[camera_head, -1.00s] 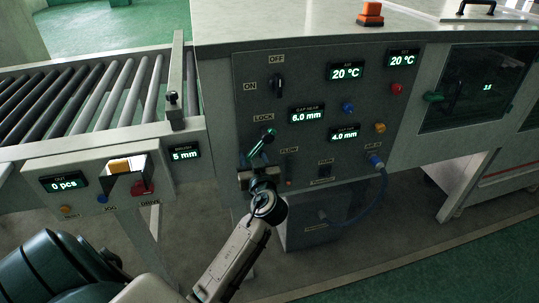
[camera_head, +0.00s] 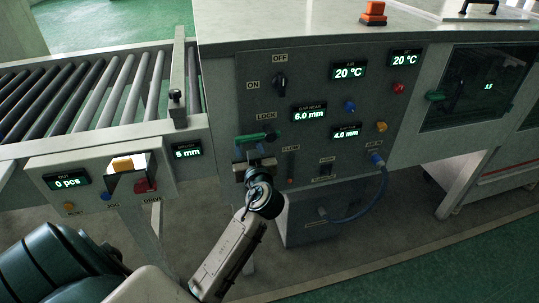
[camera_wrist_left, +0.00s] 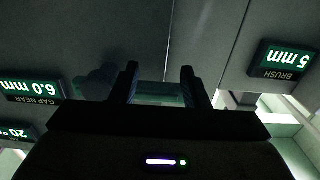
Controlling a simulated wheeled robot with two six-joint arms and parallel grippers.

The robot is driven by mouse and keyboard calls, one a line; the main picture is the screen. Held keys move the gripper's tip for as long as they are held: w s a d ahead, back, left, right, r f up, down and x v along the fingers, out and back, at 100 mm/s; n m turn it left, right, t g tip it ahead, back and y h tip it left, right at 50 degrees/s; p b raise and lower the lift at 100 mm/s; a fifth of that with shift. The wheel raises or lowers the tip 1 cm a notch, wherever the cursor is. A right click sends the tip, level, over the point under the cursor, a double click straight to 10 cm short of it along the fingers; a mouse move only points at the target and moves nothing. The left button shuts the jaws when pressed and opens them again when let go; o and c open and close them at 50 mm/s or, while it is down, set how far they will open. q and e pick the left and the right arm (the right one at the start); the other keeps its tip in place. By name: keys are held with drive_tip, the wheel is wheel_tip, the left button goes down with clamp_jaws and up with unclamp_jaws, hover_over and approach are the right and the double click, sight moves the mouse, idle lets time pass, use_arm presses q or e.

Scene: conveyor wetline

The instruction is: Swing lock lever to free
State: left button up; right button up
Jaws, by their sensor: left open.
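The green lock lever (camera_head: 252,138) is on the grey control panel, below the LOCK label. It lies nearly level, pointing left from its dark pivot. My left gripper (camera_head: 250,153) is just below the lever and in front of the panel. In the left wrist view, its two dark fingers (camera_wrist_left: 160,82) are apart, with a dim greenish bar (camera_wrist_left: 160,96), likely the lever, showing between them. I cannot tell whether a finger touches it. My right gripper is not in view.
An ON/OFF knob (camera_head: 280,83) and several small buttons and displays surround the lever. The roller conveyor (camera_head: 85,98) is on the left. A blue hose (camera_head: 372,195) hangs at the panel's lower right. Floor in front is free.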

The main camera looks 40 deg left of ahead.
use_arm(q)
drive_tip(key=b+v, duration=0.1)
drive_tip(key=v, duration=0.5)
drive_tip(key=shift+s+d+r+b, duration=0.15)
drive_tip(key=shift+s+d+b, duration=0.1)
drive_tip(key=shift+b, duration=0.05)
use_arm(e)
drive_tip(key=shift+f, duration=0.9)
